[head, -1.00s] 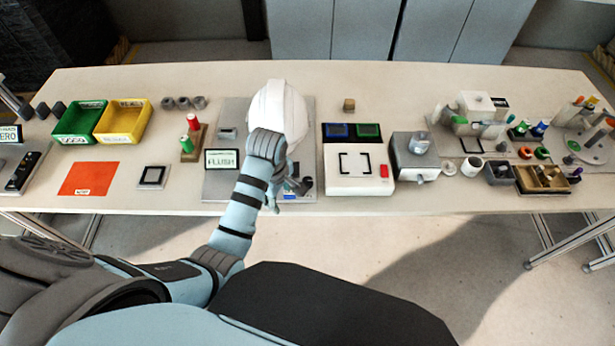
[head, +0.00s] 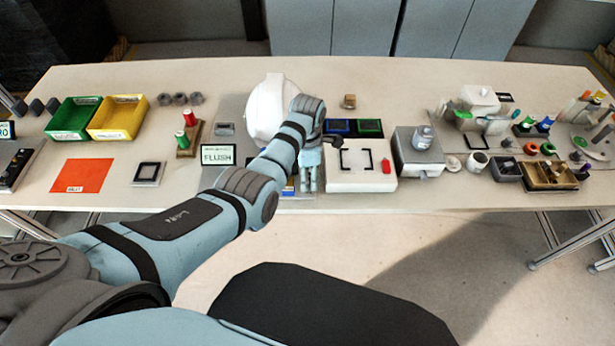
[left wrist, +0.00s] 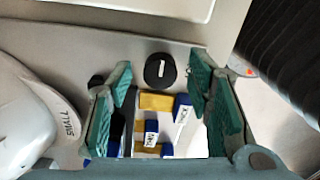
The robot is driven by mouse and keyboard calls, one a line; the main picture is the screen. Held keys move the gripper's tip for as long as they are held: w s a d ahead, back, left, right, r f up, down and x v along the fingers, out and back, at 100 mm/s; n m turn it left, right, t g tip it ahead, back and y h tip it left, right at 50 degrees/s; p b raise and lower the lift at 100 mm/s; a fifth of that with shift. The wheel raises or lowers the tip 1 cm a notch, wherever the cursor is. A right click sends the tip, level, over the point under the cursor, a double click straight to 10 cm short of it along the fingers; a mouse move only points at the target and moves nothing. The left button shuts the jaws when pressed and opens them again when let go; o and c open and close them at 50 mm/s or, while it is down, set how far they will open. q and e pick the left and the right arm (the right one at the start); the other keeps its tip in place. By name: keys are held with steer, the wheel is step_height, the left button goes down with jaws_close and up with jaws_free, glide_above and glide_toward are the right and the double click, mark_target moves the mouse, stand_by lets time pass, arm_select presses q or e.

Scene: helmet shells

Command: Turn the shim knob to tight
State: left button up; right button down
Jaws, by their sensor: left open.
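My left gripper (head: 311,182) is open at the table's front edge, beside the white helmet shell (head: 268,108). In the left wrist view, a round black knob (left wrist: 160,70) lies between and beyond the two teal fingers of my left gripper (left wrist: 163,85), apart from both. I cannot read any tight mark on it. Yellow and blue blocks (left wrist: 157,102) with small labels sit closer to the gripper's base. The helmet shell, marked SMALL, also shows at the left of the wrist view (left wrist: 30,120). In the head view my gripper and arm hide the knob. My right gripper is not in view.
A FLUSH display (head: 217,155) stands left of the helmet. A white box with a square frame mark and red button (head: 386,166) is close on the right of my gripper. A grey machine (head: 418,155) stands farther right. Green (head: 73,137) and yellow bins stand far left.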

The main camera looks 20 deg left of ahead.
arm_select(q)
steer(key=shift+f, duration=0.2)
steer(key=shift+s, duration=0.1)
steer(key=shift+c, duration=0.5)
jaws_close()
